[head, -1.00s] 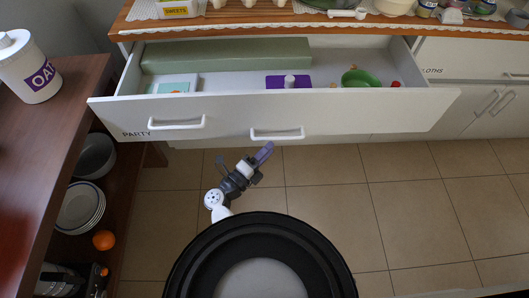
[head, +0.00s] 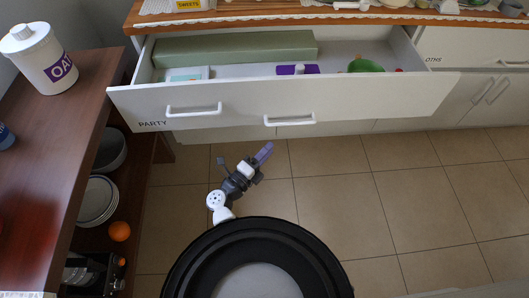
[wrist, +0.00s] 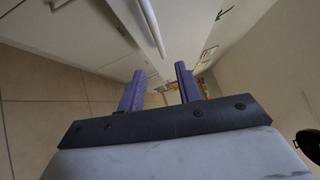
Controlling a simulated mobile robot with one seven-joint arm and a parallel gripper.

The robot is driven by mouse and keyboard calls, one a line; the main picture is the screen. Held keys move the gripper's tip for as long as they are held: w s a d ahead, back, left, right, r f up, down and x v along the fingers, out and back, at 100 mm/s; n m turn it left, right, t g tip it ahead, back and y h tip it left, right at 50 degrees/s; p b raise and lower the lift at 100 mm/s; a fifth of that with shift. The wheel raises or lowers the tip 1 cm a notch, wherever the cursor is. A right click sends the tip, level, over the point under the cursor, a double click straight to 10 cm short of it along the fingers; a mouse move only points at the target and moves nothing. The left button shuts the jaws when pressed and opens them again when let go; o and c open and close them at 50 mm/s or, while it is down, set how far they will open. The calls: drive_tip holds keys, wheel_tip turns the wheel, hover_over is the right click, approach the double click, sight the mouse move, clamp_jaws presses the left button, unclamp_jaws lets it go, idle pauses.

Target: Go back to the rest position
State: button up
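My gripper (head: 264,154) is low over the tiled floor in the head view, in front of the open drawer and apart from it. In the wrist view its two purple fingers (wrist: 160,84) stand apart with nothing between them. My arm is folded close to my round black base. The white drawer marked PARTY (head: 300,98) is pulled open in front of me.
The drawer holds a long green box (head: 235,48), a purple item (head: 297,69) and a green item (head: 364,66). A brown shelf unit (head: 85,120) stands at the left, with an OATS canister (head: 40,58) on top. The tiled floor (head: 410,190) at the right is clear.

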drive_tip(key=shift+s+a, duration=0.15)
drive_tip(key=shift+s, duration=0.05)
idle(0.6)
